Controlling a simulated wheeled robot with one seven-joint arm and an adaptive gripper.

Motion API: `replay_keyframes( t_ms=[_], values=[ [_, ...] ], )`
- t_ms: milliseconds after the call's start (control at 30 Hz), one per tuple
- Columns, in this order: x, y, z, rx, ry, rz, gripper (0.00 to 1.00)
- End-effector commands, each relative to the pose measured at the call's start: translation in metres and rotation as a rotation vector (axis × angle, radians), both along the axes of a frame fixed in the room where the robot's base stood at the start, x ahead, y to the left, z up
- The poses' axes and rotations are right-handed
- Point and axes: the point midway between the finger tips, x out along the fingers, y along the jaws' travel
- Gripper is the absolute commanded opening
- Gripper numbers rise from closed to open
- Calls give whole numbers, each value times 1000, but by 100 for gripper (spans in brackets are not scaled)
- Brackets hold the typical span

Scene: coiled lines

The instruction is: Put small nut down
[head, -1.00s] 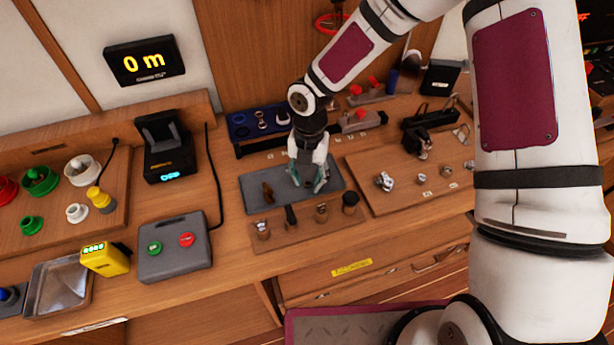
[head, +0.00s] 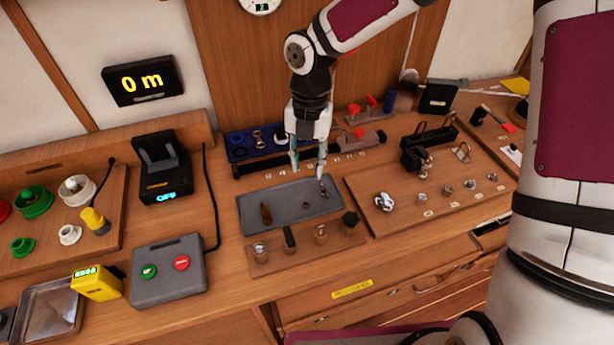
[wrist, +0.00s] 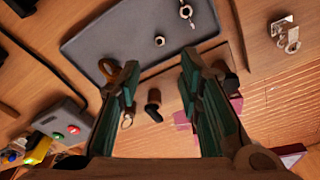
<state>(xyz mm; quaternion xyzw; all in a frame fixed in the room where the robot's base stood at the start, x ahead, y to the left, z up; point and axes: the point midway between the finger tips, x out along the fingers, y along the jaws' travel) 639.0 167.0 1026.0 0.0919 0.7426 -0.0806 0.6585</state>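The small nut (head: 306,205) is a little dark ring lying on the grey mat (head: 285,215), right of the mat's middle. In the wrist view the nut (wrist: 159,41) lies flat on the mat, apart from my fingers. My gripper (head: 307,174) is above the mat's back part, pointing down, with its fingers spread and nothing between them. In the wrist view the gripper (wrist: 159,65) shows a wide gap between its greenish finger pads.
On the mat lie a brown piece (head: 266,214) at left and a small metal fitting (head: 323,189) at right. A wooden strip with several upright pieces (head: 320,233) stands in front. A board with metal parts (head: 410,208) is to the right.

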Motion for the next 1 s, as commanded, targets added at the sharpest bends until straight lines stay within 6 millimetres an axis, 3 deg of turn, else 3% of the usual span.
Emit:
replay_keyframes(
  t_ms=[333,467,767,1000],
  values=[
    [0,-1,12,-4,-2,-6,33],
    [-2,-11,23,-42,-22,-99,33],
    [-28,-67,87,-184,-165,-699,33],
    [-63,-107,141,-175,-296,-1259,33]
  ],
)
